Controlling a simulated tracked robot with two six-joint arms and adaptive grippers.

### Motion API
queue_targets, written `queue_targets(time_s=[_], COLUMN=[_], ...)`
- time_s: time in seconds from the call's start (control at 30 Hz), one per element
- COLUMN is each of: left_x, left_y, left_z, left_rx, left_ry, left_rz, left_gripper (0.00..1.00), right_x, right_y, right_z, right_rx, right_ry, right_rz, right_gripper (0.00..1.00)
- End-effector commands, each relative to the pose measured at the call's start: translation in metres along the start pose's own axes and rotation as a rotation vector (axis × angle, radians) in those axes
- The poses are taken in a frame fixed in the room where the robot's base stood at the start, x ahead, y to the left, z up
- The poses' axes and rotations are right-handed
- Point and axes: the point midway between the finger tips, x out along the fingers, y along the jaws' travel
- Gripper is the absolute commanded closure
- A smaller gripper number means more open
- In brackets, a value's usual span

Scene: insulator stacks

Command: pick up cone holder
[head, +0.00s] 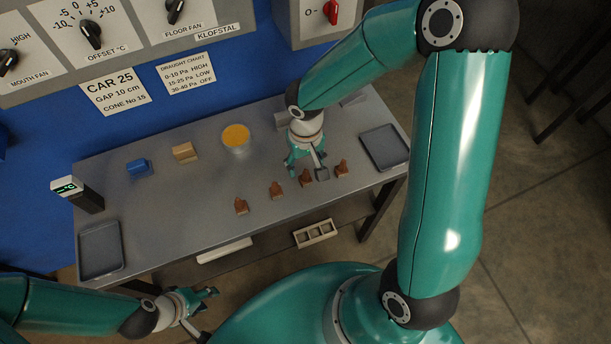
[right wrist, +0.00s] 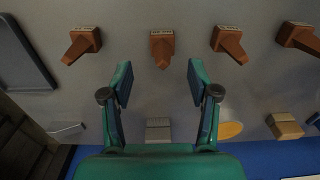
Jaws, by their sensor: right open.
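Several brown tapered cones with labelled ends stand in a row along the table's front; one cone (head: 306,177) is by my right gripper (head: 306,171). In the right wrist view a cone (right wrist: 162,47) lies just beyond the gap between the open, empty fingers of my right gripper (right wrist: 158,80). A tan block (head: 185,152) sits at the back left of the table; it also shows in the right wrist view (right wrist: 285,125). I cannot tell for certain which thing is the cone holder. My left gripper (head: 205,312) is open and empty, off the table's front edge.
A tin with yellow contents (head: 236,138), a blue block (head: 138,167) and a black display device (head: 80,193) stand on the table. Grey trays lie at its left (head: 101,249) and right (head: 384,147) ends. A compartmented beige box (head: 315,233) is below.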

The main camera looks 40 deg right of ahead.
Motion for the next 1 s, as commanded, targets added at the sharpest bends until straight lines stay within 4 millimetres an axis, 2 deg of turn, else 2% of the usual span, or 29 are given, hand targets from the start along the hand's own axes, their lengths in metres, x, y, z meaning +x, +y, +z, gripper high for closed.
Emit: queue_targets(time_s=[0.23, 0.37, 0.67, 1.0], left_x=[-0.004, -0.002, -0.002, -0.002], left_y=[0.001, 0.001, 0.001, 0.001], left_z=[0.000, 0.000, 0.000, 0.000], left_rx=[0.000, 0.000, 0.000, 0.000], left_ry=[0.000, 0.000, 0.000, 0.000], left_rz=[0.000, 0.000, 0.000, 0.000], left_gripper=[0.60, 0.60, 0.60, 0.60], right_x=[0.029, 0.046, 0.051, 0.050], right_y=[-0.003, -0.003, -0.003, -0.003], right_z=[0.010, 0.009, 0.008, 0.008], right_rx=[-0.001, 0.000, 0.001, 0.001], right_ry=[-0.007, -0.004, -0.001, -0.001], right_rz=[0.001, 0.001, 0.000, 0.000], right_gripper=[0.40, 0.40, 0.40, 0.95])
